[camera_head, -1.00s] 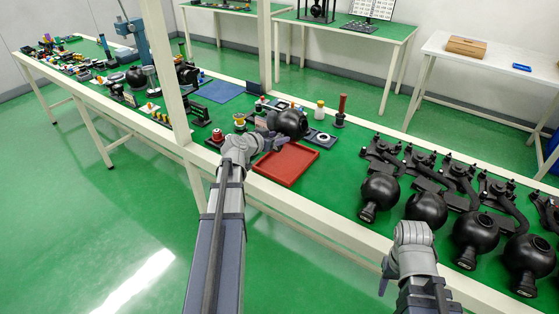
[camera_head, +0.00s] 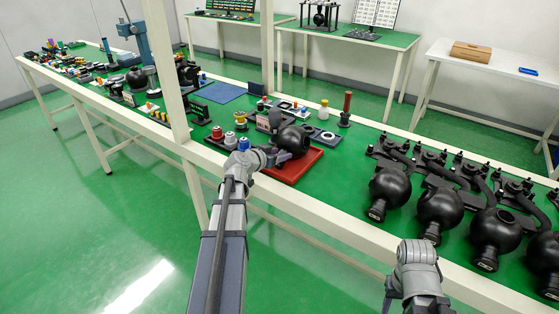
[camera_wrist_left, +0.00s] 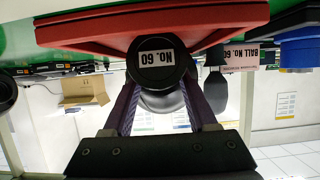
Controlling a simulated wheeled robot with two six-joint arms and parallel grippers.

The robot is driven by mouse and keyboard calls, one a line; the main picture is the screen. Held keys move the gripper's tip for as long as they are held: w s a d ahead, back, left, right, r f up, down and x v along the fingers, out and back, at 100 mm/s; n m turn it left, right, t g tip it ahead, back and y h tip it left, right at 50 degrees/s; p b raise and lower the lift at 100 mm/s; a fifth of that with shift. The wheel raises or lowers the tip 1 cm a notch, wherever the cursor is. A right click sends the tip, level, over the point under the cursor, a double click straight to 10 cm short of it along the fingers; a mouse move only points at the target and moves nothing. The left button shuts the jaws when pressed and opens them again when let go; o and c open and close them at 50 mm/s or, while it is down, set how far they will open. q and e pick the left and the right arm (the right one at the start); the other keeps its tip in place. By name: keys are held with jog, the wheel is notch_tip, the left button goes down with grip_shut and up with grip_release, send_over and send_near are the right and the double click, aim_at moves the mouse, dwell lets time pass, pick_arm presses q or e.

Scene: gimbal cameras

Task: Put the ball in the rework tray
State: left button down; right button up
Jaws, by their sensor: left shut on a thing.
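A black ball (camera_head: 294,139) with a round opening is held by my left gripper (camera_head: 275,157), over the red tray (camera_head: 303,168) on the green bench. The ball hides much of the tray. In the left wrist view, which looks upside down, the fingers (camera_wrist_left: 165,105) are shut on the ball's narrow end, whose black cap (camera_wrist_left: 155,75) reads "NO. 60". The red tray (camera_wrist_left: 80,32) shows just behind it. I cannot tell whether the ball touches the tray floor. My right gripper (camera_head: 390,294) is at the lower right, away from the bench items; its jaws are unclear.
Several black balls (camera_head: 439,208) on arm-like fixtures line the bench at right. Small parts and a red-capped piece (camera_head: 217,134) stand left of the tray. A white-topped bottle (camera_head: 323,110) and a brown-red post (camera_head: 346,104) stand behind. A cream upright (camera_head: 165,70) rises at left.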

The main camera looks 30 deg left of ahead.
pick_arm(q)
jog(key=shift+f, duration=0.1)
jog(key=shift+c, duration=1)
grip_release()
jog(key=shift+s+r, duration=0.2)
jog(key=shift+r, duration=0.1)
jog(key=p+v, duration=0.4)
jog(key=v, duration=0.7)
jog(key=shift+s+p, duration=0.3)
jog(key=shift+p, duration=0.1)
